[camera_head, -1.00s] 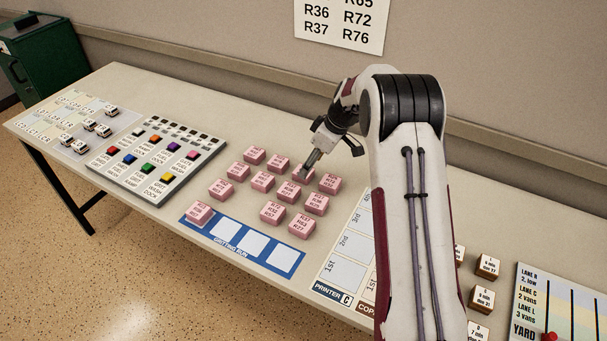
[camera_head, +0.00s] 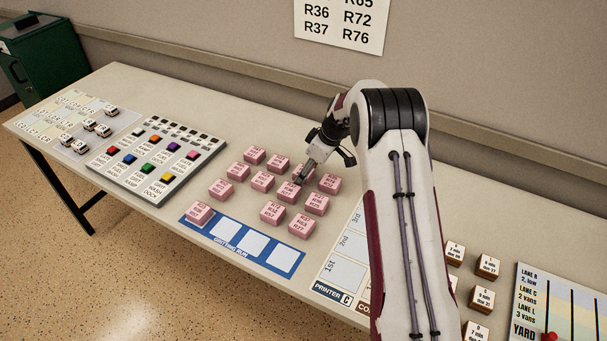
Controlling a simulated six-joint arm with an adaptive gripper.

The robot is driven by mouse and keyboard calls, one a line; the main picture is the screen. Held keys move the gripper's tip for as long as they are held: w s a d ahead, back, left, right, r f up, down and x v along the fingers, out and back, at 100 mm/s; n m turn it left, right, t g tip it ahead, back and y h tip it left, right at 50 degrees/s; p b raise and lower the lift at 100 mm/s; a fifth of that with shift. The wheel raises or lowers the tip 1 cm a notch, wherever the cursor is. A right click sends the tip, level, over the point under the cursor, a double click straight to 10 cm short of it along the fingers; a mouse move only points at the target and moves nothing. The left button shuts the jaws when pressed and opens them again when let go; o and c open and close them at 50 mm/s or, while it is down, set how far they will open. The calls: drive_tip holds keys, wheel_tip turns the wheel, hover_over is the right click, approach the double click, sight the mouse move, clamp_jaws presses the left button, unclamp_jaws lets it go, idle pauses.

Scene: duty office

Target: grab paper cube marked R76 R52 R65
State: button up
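Several pink paper cubes (camera_head: 272,211) with small dark print stand in loose rows mid-table. The print is too small to tell which one reads R76 R52 R65. My gripper (camera_head: 302,180) points down among the back right cubes, at the back edge of a pink cube (camera_head: 289,192) and partly hiding a cube behind it. I cannot tell whether its fingers touch or hold a cube, or how far apart they are. One pink cube (camera_head: 199,211) sits on the left end of the blue gritting run strip (camera_head: 262,266).
A button panel (camera_head: 160,158) lies left of the cubes, with small model vans (camera_head: 89,124) beyond it. A printer and copier sheet (camera_head: 335,262), white-topped brown blocks (camera_head: 487,265) and a yard board (camera_head: 567,300) lie right. A wall sign (camera_head: 342,22) lists codes.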

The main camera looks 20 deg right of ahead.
drive_tip(key=shift+c, duration=0.5)
drive_tip(key=c, duration=1.1)
drive_tip(key=shift+r, duration=0.1)
drive_tip(key=shift+r, duration=4.95)
